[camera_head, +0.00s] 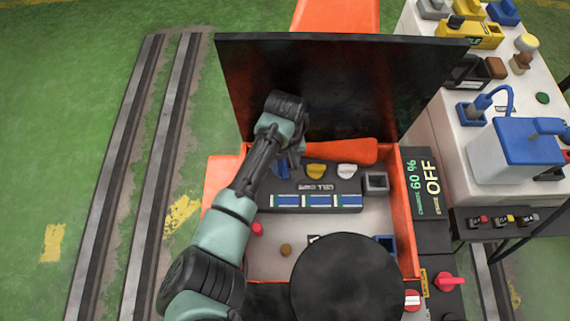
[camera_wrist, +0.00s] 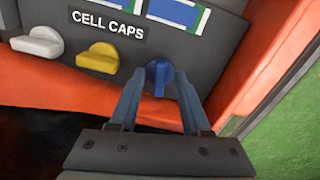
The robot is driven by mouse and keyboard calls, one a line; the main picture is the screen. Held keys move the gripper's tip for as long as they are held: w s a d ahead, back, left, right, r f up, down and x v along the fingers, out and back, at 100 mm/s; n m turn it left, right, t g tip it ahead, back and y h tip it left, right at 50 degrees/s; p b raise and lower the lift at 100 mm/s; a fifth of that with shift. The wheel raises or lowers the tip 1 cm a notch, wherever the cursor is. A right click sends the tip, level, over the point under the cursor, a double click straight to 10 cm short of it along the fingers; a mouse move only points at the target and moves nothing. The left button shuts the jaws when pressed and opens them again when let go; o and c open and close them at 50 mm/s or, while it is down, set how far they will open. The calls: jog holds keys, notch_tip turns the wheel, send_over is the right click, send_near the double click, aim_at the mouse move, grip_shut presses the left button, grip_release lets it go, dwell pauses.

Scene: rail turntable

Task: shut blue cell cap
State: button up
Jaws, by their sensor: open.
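The blue cell cap (camera_wrist: 158,76) is a round knob with a raised grip on the dark "CELL CAPS" panel (camera_wrist: 185,52). In the wrist view it stands between the two fingers of my open gripper (camera_wrist: 161,88), with a gap visible on either side. Its grip runs roughly up and down in that view, while the yellow cap (camera_wrist: 98,58) and white cap (camera_wrist: 37,42) have grips lying more sideways. In the head view my arm covers part of the panel's left end, and a bit of blue (camera_head: 281,168) shows there; cap and fingertips are hard to tell apart.
The panel sits in an orange box (camera_head: 414,225) with a raised black lid (camera_head: 345,85) behind it. A black disc (camera_head: 345,285) covers the box's front. A display (camera_head: 424,185) reads "60 %" and "OFF". A white bench (camera_head: 455,115) stands at right.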

grip_shut()
